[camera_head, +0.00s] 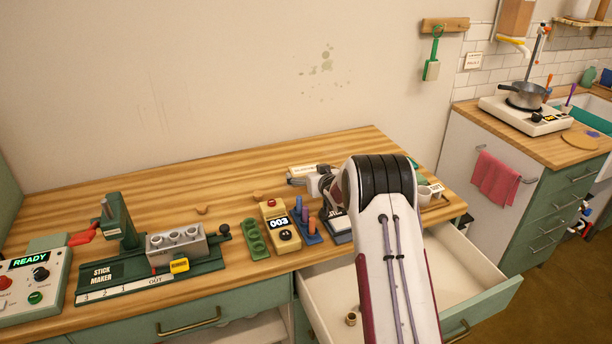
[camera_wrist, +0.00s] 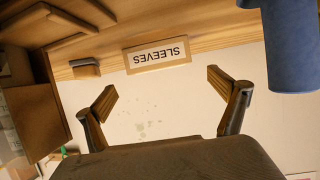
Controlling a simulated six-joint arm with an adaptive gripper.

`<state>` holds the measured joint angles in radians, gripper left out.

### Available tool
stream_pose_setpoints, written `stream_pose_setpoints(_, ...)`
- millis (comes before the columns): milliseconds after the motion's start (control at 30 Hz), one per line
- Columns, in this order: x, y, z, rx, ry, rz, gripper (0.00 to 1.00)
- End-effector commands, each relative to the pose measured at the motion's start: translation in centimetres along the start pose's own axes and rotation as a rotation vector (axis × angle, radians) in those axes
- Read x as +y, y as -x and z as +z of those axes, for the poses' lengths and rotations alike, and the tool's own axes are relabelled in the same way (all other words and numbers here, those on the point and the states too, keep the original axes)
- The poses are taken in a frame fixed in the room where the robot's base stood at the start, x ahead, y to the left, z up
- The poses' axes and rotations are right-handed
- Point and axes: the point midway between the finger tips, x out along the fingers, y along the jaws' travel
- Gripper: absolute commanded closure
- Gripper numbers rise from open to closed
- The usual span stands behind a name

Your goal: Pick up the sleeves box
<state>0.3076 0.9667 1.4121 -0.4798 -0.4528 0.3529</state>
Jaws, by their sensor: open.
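The sleeves box (camera_wrist: 157,55) is light wood with a pale label reading SLEEVES, upside down in the wrist view. It shows beyond my gripper (camera_wrist: 162,84), centred roughly between its two spread fingers, with nothing held. In the head view my gripper (camera_head: 318,181) is low over the far part of the table, largely hidden by my arm. A pale labelled box (camera_head: 302,170) stands right behind it there; its text is too small to read.
A blue cylinder (camera_wrist: 290,45) is close at the right in the wrist view. On the wooden table (camera_head: 130,190) are a stick maker (camera_head: 120,235), a green holed block (camera_head: 255,240), a 003 device (camera_head: 279,222) and a peg rack (camera_head: 305,222). An open drawer (camera_head: 470,290) juts out in front.

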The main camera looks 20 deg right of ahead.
Motion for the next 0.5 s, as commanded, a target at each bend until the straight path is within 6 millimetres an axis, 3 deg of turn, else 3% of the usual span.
stream_pose_setpoints(500, -0.1, -3.6, 0.2, -0.001, 0.001, -0.001, 0.04)
